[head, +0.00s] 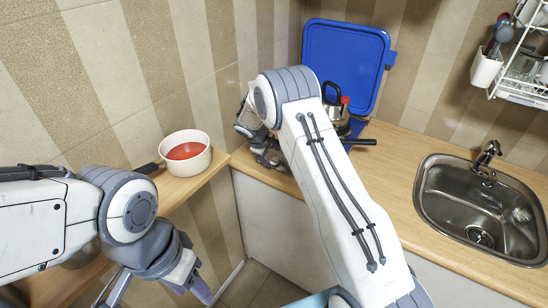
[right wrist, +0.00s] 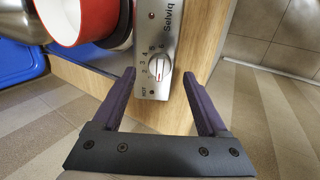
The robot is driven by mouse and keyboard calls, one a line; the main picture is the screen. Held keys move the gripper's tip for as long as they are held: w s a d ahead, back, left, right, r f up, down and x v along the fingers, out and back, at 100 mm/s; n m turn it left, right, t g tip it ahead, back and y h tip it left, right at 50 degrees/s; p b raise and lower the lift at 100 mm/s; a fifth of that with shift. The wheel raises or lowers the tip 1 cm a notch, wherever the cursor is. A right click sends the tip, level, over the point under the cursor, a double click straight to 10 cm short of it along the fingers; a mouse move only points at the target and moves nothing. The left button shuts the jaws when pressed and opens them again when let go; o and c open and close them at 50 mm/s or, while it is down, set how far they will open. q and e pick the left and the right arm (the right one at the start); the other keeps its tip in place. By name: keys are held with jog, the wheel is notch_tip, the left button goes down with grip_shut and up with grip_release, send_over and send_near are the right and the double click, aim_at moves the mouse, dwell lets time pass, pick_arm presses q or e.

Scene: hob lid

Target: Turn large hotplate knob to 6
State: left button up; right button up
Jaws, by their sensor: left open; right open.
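In the head view my right arm hides the hob and knob. My left gripper (head: 190,283) is open at the lower left, away from the hob, partly cut off by the frame.
A red pot with a white inside (right wrist: 88,18) stands by the panel. In the head view a white pot with red inside (head: 186,150) stands on the left counter. A kettle (head: 337,118) and a blue board (head: 345,55) are behind my right arm; a sink (head: 480,215) is right.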

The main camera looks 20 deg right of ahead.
aim_at(275, 160)
jog(key=shift+p+x, duration=0.45)
jog(key=shift+x, duration=1.65)
grip_shut()
